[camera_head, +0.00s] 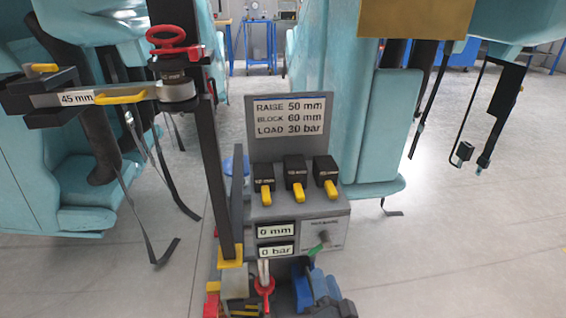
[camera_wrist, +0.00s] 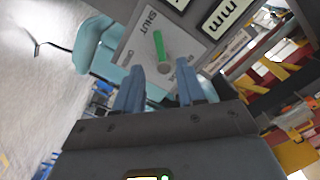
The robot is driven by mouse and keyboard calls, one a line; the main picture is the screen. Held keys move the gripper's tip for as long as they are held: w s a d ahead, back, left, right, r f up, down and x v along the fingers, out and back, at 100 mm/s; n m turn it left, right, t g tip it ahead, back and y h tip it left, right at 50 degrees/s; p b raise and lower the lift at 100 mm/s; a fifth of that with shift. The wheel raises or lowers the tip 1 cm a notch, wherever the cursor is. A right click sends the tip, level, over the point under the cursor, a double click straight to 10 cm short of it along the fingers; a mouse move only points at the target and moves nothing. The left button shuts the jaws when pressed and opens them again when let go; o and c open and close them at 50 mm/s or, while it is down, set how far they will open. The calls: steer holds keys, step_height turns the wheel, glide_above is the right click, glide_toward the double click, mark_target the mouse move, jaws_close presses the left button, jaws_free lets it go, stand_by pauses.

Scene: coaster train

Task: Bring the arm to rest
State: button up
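My gripper (camera_wrist: 159,78) shows in the wrist view with its two blue fingers apart and nothing held between them. Its tips point toward a valve with a green lever (camera_wrist: 159,46) on a grey panel marked SHUT (camera_wrist: 150,22). I cannot tell how far the tips are from the valve. In the head view my gripper (camera_head: 318,274) is low at the centre, below the control box (camera_head: 338,219). The green lever (camera_head: 318,248) shows just above it. The displays read 0 mm (camera_head: 275,230) and 0 bar (camera_head: 276,251).
Three black switches with yellow levers (camera_head: 296,184) sit on the box under a sign (camera_head: 290,115). A dark upright post (camera_head: 216,180) stands left, near a red-handled cylinder (camera_head: 175,75) and a 45 mm block (camera_head: 78,98). Teal train seats (camera_head: 345,110) hang around; floor at right is clear.

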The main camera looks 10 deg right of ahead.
steer(key=s+d+r+n+p, duration=0.1)
steer(key=s+d+r+p, duration=0.15)
steer(key=s, duration=0.55)
steer(key=s+d+r+n+g+p, duration=0.1)
steer(key=s+r+n, duration=0.15)
steer(key=s, duration=0.55)
steer(key=s+d+r+n+p, duration=0.1)
steer(key=s+r+p, duration=0.15)
steer(key=s, duration=0.55)
steer(key=s+d+r+n+g+p, duration=0.2)
steer(key=s+r+n+p, duration=0.1)
steer(key=s+r, duration=1.3)
step_height(320, 180, up, 5)
steer(key=shift+s+f+n+p, duration=0.15)
steer(key=shift+s+n+p, duration=0.2)
steer(key=shift+n, duration=0.5)
